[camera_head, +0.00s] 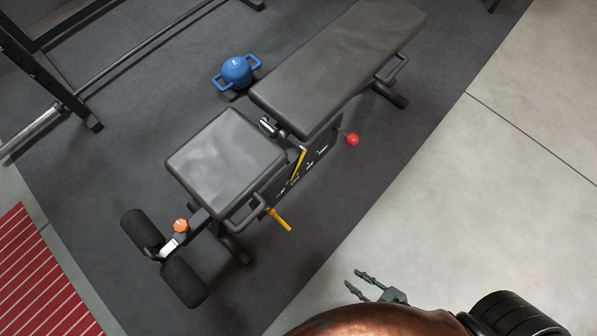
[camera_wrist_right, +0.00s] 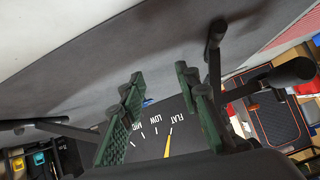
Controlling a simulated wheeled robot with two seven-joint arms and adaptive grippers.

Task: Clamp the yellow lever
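The yellow lever (camera_head: 280,220) sticks out from the near side of the black adjustable bench, low beside the seat (camera_head: 225,160). A thin yellow pointer (camera_head: 298,164) lies over the marked side plate; in the right wrist view the yellow pointer (camera_wrist_right: 167,146) shows by the words FLAT, LOW and MID. My right gripper (camera_head: 356,279) is open and empty, to the right of and below the lever in the head view, clear of the bench. In the right wrist view its green-padded fingers (camera_wrist_right: 160,100) stand apart with nothing between them. My left gripper is not in view.
The long backrest (camera_head: 340,65) extends toward the upper right, with a red knob (camera_head: 352,139) at its side. Foam rollers (camera_head: 184,282) and an orange knob (camera_head: 181,225) are at the lower left. Pale floor right of the mat is clear.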

